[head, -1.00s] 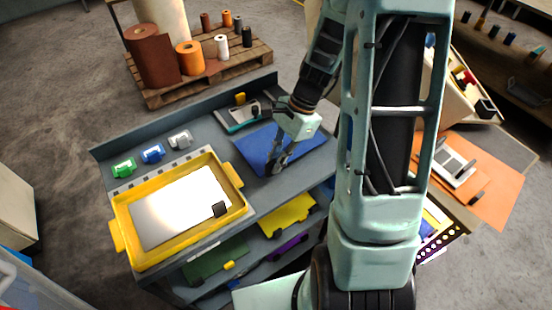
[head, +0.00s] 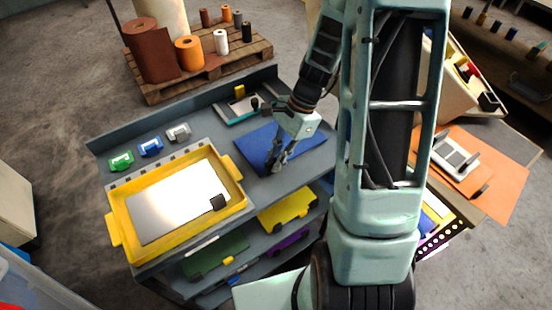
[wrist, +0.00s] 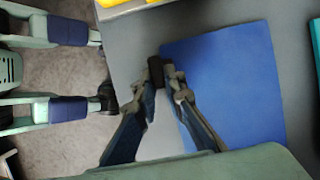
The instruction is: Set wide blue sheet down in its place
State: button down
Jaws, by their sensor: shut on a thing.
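The wide blue sheet (head: 252,144) lies flat on, or just above, the right part of the grey cart top. I cannot tell if it fully touches. My gripper (head: 275,164) is at its near edge. In the wrist view, the fingers (wrist: 161,74) are closed on a small dark tab at the edge of the blue sheet (wrist: 232,85). The fingers and arm hide part of the sheet in the head view.
A yellow tray (head: 115,215) with a silver sheet (head: 170,212) fills the left of the cart top (head: 265,190). Small green, blue and grey clips stand behind it. A teal-framed item (head: 237,113) lies behind the blue sheet. Shelves below hold green and yellow sheets (head: 290,208).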

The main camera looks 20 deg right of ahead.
jog(key=shift+f, duration=0.3)
jog(key=c, duration=1.9)
grip_release()
jog(key=shift+c, duration=0.2)
jog(key=shift+r, duration=0.1)
jog(key=v, duration=1.2)
